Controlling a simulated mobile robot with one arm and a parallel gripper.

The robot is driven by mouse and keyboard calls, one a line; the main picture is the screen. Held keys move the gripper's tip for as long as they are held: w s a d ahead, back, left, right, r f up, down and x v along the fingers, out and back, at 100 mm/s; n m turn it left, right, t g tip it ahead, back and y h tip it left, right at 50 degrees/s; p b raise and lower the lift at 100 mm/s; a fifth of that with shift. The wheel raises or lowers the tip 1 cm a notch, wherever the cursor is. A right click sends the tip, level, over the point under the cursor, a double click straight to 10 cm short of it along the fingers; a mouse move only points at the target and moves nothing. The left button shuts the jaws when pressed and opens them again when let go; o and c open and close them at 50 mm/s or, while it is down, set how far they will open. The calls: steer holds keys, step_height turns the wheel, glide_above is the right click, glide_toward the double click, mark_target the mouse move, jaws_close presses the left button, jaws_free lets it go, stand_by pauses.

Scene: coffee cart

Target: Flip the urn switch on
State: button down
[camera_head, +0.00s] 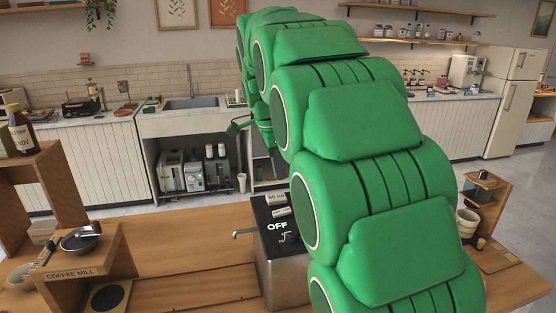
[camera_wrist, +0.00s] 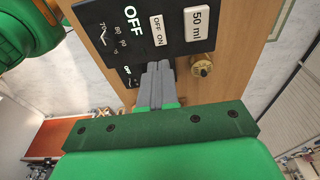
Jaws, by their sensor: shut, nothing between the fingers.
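The urn (camera_head: 283,270) is a steel box with a black top panel, standing on the wooden counter partly behind my green arm. The panel shows a large white OFF. In the wrist view the black panel (camera_wrist: 95,15) carries the large OFF, a white OFF ON plate (camera_wrist: 157,30), a white 50 ml plate (camera_wrist: 198,22) and a smaller OFF marking at its edge. A brass knob (camera_wrist: 202,66) is beside the panel. My gripper (camera_wrist: 158,67) is shut and empty, its grey fingertips overlapping the panel edge in view. Contact cannot be told, and I cannot make out the switch lever.
A spout (camera_head: 243,232) sticks out from the urn's left side. The wooden counter (camera_head: 180,240) has free room left of the urn. A coffee mill stand (camera_head: 85,250) is farther left. A wooden shelf unit (camera_head: 485,190) stands at the right.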

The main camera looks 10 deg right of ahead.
mark_target(287, 209)
steer(key=f, duration=0.3)
steer(key=d+f, duration=0.1)
steer(key=f, duration=0.5)
steer(key=shift+d+f, duration=0.25)
steer(key=shift+f, duration=0.05)
